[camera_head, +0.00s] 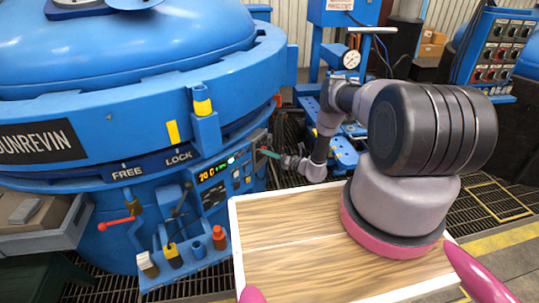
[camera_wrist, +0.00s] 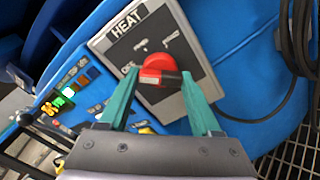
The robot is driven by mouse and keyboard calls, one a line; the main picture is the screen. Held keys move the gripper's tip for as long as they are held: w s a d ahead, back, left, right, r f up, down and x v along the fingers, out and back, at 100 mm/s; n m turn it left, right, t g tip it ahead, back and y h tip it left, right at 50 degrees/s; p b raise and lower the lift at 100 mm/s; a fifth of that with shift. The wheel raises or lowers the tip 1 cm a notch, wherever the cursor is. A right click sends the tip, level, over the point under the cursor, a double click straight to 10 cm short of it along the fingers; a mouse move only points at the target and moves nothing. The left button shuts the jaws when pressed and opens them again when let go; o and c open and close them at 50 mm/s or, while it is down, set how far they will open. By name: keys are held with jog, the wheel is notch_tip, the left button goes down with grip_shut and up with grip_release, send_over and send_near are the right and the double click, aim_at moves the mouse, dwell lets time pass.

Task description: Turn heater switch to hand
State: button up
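The heater switch is a red knob (camera_wrist: 156,68) on a grey plate (camera_wrist: 120,45) marked HEAT, in the wrist view. OFF is printed left of the knob; two smaller labels above it are too blurred to read. A dark bar sticks out from the knob to the right. I cannot tell which label the knob points to. In the head view my gripper (camera_head: 270,153) is at the furnace's right side; the knob cannot be made out there.
The blue furnace (camera_head: 130,60) fills the left, with a lit control panel (camera_head: 212,188) beside the switch. A red-handled lever (camera_head: 117,223) and a rack of bottles (camera_head: 185,255) are below. A black cable (camera_wrist: 300,40) hangs right of the plate. A wooden tabletop (camera_head: 300,240) is in front.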

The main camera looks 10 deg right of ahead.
jog(key=shift+m, duration=0.3)
jog(key=shift+d+m, duration=0.1)
jog(key=shift+m, duration=9.5)
jog(key=o, duration=1.4)
